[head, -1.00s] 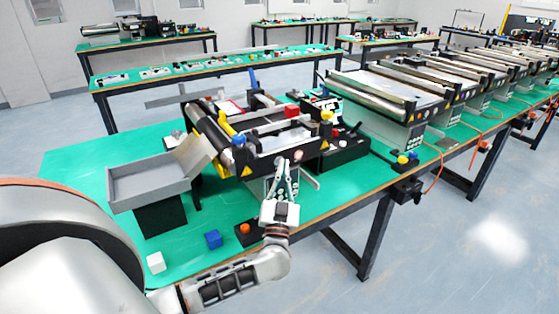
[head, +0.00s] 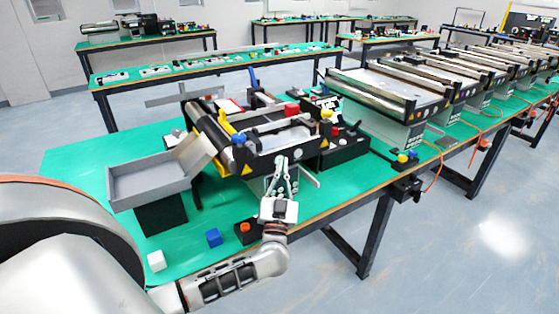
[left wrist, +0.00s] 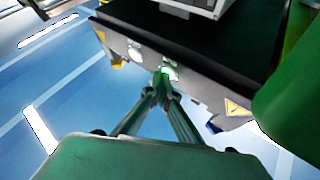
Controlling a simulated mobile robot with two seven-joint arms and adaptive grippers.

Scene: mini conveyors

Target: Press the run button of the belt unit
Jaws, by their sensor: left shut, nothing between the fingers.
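The belt unit (head: 270,158) stands on the green table, with a grey front panel under its belt. In the left wrist view the panel (left wrist: 205,92) carries pale round buttons and yellow warning labels. My left gripper (head: 282,160) is shut and empty, with its fingertips in front of the panel. In the left wrist view the fingertips (left wrist: 162,76) are at a button with a green patch. The fingers partly hide it, and I cannot tell whether they touch it. Which button is the run button cannot be read. My right gripper is out of view.
A grey tray (head: 121,188) stands left of the unit. More conveyors (head: 385,97) line the table to the right.

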